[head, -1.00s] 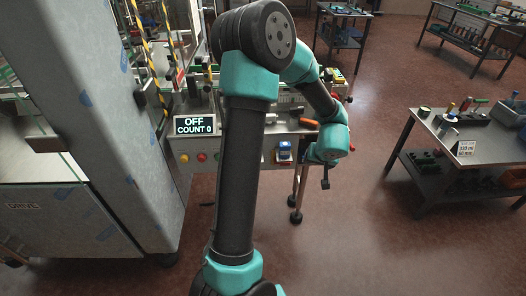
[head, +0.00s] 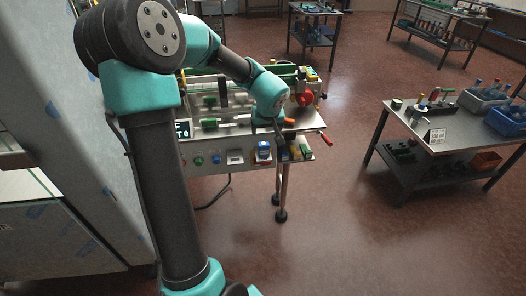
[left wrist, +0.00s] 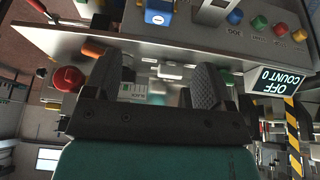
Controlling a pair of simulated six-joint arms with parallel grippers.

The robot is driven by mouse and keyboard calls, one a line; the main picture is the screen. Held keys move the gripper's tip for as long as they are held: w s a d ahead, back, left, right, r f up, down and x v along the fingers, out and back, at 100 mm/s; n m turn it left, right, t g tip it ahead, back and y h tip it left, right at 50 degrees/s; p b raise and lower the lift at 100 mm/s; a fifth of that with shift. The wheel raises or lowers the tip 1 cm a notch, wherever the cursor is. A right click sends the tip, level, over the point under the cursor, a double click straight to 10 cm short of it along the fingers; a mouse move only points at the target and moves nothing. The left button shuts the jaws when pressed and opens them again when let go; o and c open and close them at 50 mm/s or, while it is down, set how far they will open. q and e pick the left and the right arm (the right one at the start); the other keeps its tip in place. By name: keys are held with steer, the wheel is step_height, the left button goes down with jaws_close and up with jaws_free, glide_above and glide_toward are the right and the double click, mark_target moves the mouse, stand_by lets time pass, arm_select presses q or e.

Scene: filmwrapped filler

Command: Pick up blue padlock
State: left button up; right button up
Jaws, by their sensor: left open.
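The blue padlock (head: 263,152) is on the front panel of the grey machine, near the panel's right part. It also shows upside down at the top edge of the left wrist view (left wrist: 158,14), partly cut off. My left gripper (head: 281,138) is beside the padlock, a little to its right and above in the head view, and looks apart from it. In the left wrist view its two dark fingers (left wrist: 158,66) are spread with nothing held between them. My right gripper is in neither view.
The OFF display (left wrist: 273,83) shows in the wrist view. A side table (head: 440,150) with blue bins stands right, with open floor between.

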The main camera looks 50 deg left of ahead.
mark_target(264, 144)
arm_select(q)
steer(key=x, duration=1)
steer(key=shift+w+a+f, duration=0.1)
steer(key=shift+a+f, duration=0.1)
steer(key=shift+f, duration=0.35)
steer(key=shift+x, duration=2.6)
steer(key=shift+w, duration=0.1)
steer(key=c, duration=1.2)
steer(key=shift+o, duration=0.2)
steer(key=shift+r, duration=0.1)
steer(key=shift+r, duration=0.1)
